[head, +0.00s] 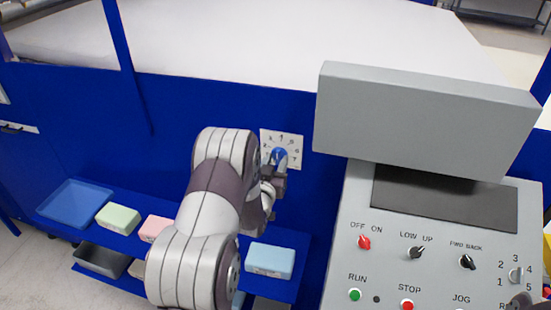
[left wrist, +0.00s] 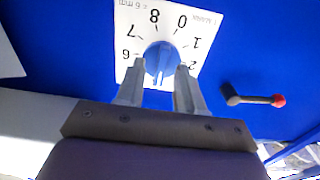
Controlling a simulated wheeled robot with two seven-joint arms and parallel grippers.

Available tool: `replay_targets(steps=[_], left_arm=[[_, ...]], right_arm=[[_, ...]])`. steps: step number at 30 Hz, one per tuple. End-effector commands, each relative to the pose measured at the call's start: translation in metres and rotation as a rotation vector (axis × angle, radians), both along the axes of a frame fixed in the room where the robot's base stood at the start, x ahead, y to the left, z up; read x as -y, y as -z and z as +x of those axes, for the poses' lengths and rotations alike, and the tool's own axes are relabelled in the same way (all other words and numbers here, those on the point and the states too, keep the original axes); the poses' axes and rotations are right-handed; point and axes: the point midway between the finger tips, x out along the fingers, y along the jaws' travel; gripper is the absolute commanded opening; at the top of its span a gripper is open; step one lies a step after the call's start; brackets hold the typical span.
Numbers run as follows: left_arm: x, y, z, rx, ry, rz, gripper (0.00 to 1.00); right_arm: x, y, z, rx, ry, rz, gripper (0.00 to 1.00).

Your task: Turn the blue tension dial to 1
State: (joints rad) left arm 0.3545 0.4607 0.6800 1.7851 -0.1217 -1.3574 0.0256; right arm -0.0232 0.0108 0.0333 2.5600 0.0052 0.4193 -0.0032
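The blue tension dial (left wrist: 160,58) is a round knob with a raised grip ridge on a white numbered plate (left wrist: 122,73) on the blue wall. The plate is upside down in the left wrist view; 6, 7, 8, 0, 1 and 2 can be read. The ridge lies roughly upright in that view; its pointer end is unclear. My left gripper (left wrist: 160,72) has its fingers apart, one on each side of the knob's near part. Contact cannot be told. In the head view the dial (head: 279,155) is partly covered by my left gripper (head: 278,166).
A grey control console (head: 385,280) with switches and buttons stands at the right, under a grey box (head: 425,120). A blue shelf (head: 200,212) below holds a blue tray (head: 75,202) and foam blocks. A red-tipped lever (left wrist: 252,99) is beside the dial plate.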

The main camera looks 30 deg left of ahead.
Motion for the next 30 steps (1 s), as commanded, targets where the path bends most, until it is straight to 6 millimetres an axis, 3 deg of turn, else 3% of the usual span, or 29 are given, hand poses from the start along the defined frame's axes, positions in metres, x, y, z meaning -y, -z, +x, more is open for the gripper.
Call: replay_targets(steps=[8, 11, 12, 22, 30], left_arm=[[0.000, 0.001, 0.002, -0.001, 0.000, 0.000, 0.37], [0.000, 0.001, 0.001, -0.001, 0.000, 0.000, 0.05], [-0.001, 0.001, 0.001, -0.001, -0.001, 0.000, 0.00], [0.000, 0.001, 0.001, 0.005, 0.000, -0.018, 0.00], [-0.001, 0.003, 0.001, 0.037, -0.001, -0.147, 0.00]], right_arm=[[0.000, 0.000, 0.000, 0.000, 0.000, 0.000, 0.00], [0.000, 0.000, 0.000, 0.000, 0.000, 0.000, 0.00], [0.000, 0.000, 0.000, 0.000, 0.000, 0.000, 0.00], [0.000, 0.003, 0.000, 0.000, 0.000, 0.000, 0.00], [0.000, 0.018, 0.000, 0.000, 0.000, 0.000, 0.00]])
